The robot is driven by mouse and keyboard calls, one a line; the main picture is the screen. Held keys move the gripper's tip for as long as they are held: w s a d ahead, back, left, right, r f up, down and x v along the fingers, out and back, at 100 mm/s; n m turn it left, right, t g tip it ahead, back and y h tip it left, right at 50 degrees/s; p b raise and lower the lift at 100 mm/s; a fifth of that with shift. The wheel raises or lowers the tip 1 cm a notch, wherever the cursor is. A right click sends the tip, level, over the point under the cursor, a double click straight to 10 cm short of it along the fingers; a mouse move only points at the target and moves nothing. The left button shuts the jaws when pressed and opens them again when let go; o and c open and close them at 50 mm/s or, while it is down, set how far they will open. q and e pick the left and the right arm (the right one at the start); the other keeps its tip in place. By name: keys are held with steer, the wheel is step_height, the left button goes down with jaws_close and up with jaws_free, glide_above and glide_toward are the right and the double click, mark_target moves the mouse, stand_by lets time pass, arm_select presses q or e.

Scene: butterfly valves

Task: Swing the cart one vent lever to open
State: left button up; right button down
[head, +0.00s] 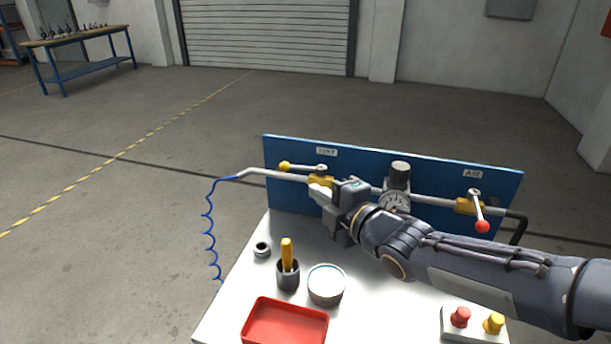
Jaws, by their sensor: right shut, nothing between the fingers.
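The vent lever (300,167) has a yellow ball end and lies roughly along the pipe, under the VENT label (326,151) on the blue panel (390,163). Its pivot is at the brass valve body (320,181). My right gripper (318,188) is shut and empty at the vent valve, just in front of the valve body. Whether it touches the valve cannot be told. My right arm covers part of the pipe and panel. My left gripper is not in view.
The air valve lever with a red ball (482,226) hangs down at the right. On the cart top (235,305) are a red tray (285,325), a dark cup (288,275), a round tin (326,286), a ring (262,250) and a button box (474,324).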

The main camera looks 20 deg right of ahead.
mark_target(297, 167)
steer(key=x, duration=0.3)
steer(key=d+p+x, duration=0.1)
steer(key=x, duration=0.2)
steer(key=d+x, duration=0.1)
steer(key=x, duration=0.2)
steer(key=shift+w+a+p, duration=0.1)
steer(key=shift+w+p, duration=0.25)
steer(key=shift+w+d+f, duration=0.2)
steer(key=shift+w+d, duration=0.05)
steer(key=shift+w, duration=0.25)
steer(key=w+b, duration=0.1)
steer(key=b, duration=0.2)
steer(key=shift+d+f+b, duration=0.1)
steer(key=shift+d+b, duration=0.05)
steer(key=shift+b, duration=0.2)
steer(key=shift+d, duration=0.1)
